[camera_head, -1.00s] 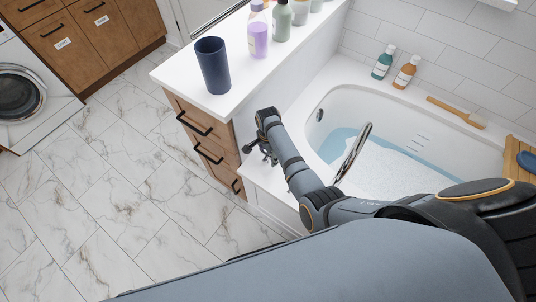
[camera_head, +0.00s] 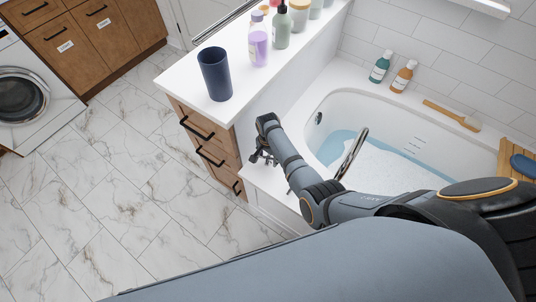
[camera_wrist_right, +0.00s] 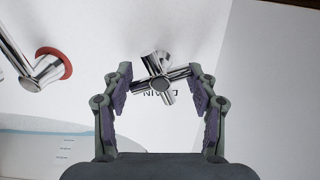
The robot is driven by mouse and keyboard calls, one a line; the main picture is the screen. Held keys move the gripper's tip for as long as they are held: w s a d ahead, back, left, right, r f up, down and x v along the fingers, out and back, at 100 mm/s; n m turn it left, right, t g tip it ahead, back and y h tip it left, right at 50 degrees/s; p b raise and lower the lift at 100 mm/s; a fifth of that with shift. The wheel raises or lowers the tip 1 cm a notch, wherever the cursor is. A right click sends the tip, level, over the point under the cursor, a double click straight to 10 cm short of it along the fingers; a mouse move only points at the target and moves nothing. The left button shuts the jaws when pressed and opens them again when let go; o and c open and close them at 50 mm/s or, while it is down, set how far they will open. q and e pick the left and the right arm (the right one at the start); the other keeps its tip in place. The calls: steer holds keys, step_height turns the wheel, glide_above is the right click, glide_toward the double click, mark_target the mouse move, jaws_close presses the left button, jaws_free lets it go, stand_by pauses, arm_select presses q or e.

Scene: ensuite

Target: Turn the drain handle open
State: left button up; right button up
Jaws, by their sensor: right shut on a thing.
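The drain handle (camera_wrist_right: 158,80) is a chrome cross-shaped handle with several spokes on the white tub deck, in the right wrist view. Upside-down "DRAIN" lettering shows just beside it, partly covered. My right gripper (camera_wrist_right: 161,90) has a finger on either side of the handle and is shut on its spokes. In the head view my right gripper (camera_head: 263,156) is at the tub's near left end, beside the drawer cabinet, where the handle is mostly hidden by it. My left gripper is not in view.
A chrome spout (camera_head: 352,153) rises over the water-filled bathtub (camera_head: 345,98), close beside my right arm. A cabinet (camera_head: 203,150) with a dark blue cup (camera_head: 215,75) and several bottles on top stands left of the gripper. The marble floor (camera_head: 120,190) is clear.

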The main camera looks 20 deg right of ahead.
steer(key=n+p, duration=0.1)
steer(key=n, duration=0.2)
steer(key=shift+r, duration=0.1)
steer(key=n+p, duration=0.1)
steer(key=n, duration=0.2)
steer(key=shift+p, duration=0.4)
steer(key=n+p, duration=0.1)
steer(key=n, duration=0.3)
steer(key=shift+n, duration=1.9)
steer(key=o, duration=1.1)
steer(key=shift+o, duration=0.2)
steer(key=shift+p, duration=0.3)
